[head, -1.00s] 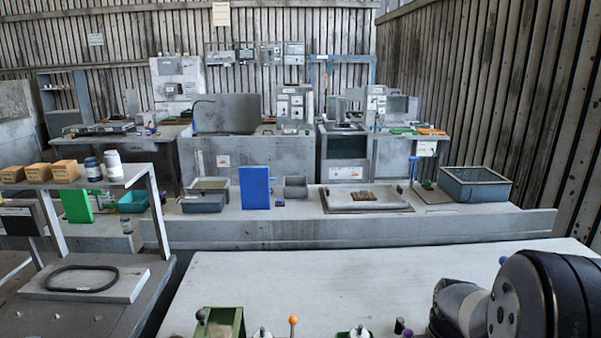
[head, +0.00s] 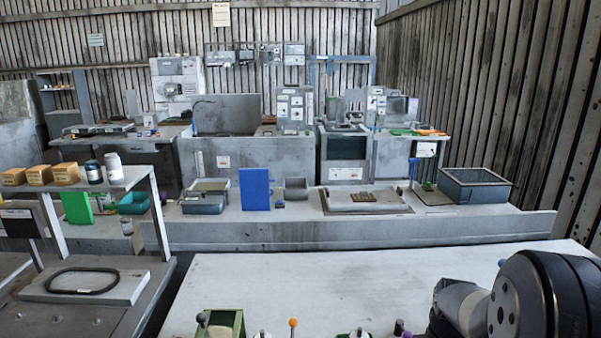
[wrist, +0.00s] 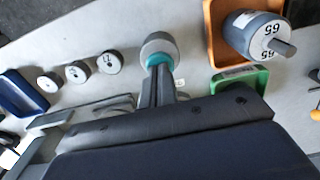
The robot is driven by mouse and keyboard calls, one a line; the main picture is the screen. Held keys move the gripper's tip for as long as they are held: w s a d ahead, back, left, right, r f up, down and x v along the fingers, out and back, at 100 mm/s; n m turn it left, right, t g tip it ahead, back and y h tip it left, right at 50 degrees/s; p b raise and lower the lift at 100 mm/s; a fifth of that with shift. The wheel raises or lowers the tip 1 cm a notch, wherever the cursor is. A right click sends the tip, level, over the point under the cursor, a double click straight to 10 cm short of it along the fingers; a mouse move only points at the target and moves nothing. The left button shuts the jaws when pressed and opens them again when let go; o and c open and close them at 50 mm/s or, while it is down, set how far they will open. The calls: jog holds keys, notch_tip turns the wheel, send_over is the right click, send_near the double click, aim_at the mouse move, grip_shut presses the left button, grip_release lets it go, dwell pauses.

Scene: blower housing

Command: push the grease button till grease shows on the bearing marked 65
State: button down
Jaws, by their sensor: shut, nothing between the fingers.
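The part marked 65 (wrist: 253,36) is a grey cylinder with a pale end face and a shaft stub, lying in an orange tray (wrist: 213,52) at the upper right of the wrist view. No grease shows on its visible side. My gripper (wrist: 160,72) is shut and empty. Its fingertips are at a grey round-headed piece with a teal ring (wrist: 158,47), left of the orange tray. They overlap the teal ring in the picture; I cannot tell whether they touch it. I cannot make out for sure which piece is the grease button. In the head view my gripper is out of sight.
Several smaller marked cylinders (wrist: 77,71) stand left of the fingers, with a blue tray (wrist: 22,92) beyond. A green tray (wrist: 240,80) sits just below the orange one. In the head view the near bench top (head: 330,280) is clear behind a green box (head: 219,322) and knobs.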

dwell(0.3)
notch_tip(320, 180, up, 6)
jog(key=p, duration=0.5)
jog(key=shift+f, duration=0.1)
